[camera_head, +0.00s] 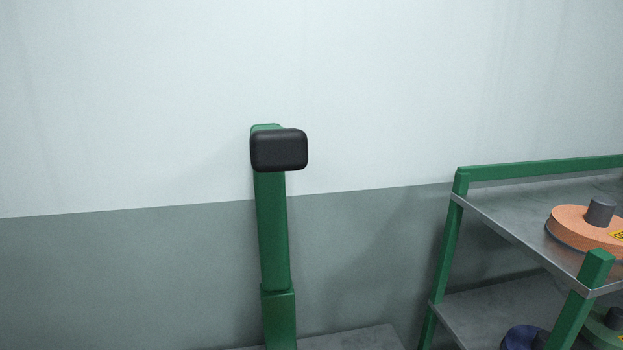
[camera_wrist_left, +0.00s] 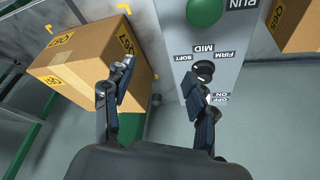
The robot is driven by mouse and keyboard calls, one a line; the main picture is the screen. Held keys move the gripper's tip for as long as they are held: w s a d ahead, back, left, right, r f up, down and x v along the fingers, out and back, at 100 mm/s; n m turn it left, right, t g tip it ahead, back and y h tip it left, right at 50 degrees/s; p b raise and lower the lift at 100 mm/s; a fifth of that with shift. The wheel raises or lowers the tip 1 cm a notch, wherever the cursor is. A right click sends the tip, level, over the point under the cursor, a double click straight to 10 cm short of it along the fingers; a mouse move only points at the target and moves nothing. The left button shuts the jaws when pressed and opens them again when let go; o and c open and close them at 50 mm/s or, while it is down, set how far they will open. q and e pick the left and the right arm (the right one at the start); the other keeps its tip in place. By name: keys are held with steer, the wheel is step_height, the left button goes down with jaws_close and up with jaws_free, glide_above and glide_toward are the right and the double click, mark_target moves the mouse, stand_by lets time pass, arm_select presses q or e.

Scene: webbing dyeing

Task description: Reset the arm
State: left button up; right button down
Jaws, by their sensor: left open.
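My left gripper (camera_wrist_left: 160,85) shows in the left wrist view with its two dark fingers spread apart. It is open, and nothing sits between the fingers. Beyond the fingertips is a grey control panel (camera_wrist_left: 178,45) with a green button (camera_wrist_left: 204,12) near the label RUN. A dark knob (camera_wrist_left: 205,70) stands close to the right finger, near the labels SOFT, MID and FIRM. I cannot tell whether the finger touches the knob. Neither gripper shows in the head view.
A cardboard box (camera_wrist_left: 85,62) lies left of the panel, behind the left finger. Another box (camera_wrist_left: 296,25) is at upper right. In the head view, a green post (camera_head: 272,230) with a black pad (camera_head: 279,150) stands before the wall. A shelf rack (camera_head: 510,215) at right holds an orange roll (camera_head: 578,232).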

arm_select(q)
steer(key=s+d+r+n+y, duration=0.1)
steer(key=s+d+r, duration=0.1)
steer(key=s, duration=0.6)
steer(key=s+d+r, duration=0.2)
steer(key=s, duration=0.5)
step_height(320, 180, down, 32)
steer(key=s+g+b, duration=0.2)
steer(key=b, duration=0.2)
steer(key=s+a+f+g+b, duration=0.1)
steer(key=s+a+f+b, duration=0.2)
steer(key=s+f, duration=1.3)
steer(key=shift+a+f, duration=0.15)
steer(key=shift+f, duration=0.8)
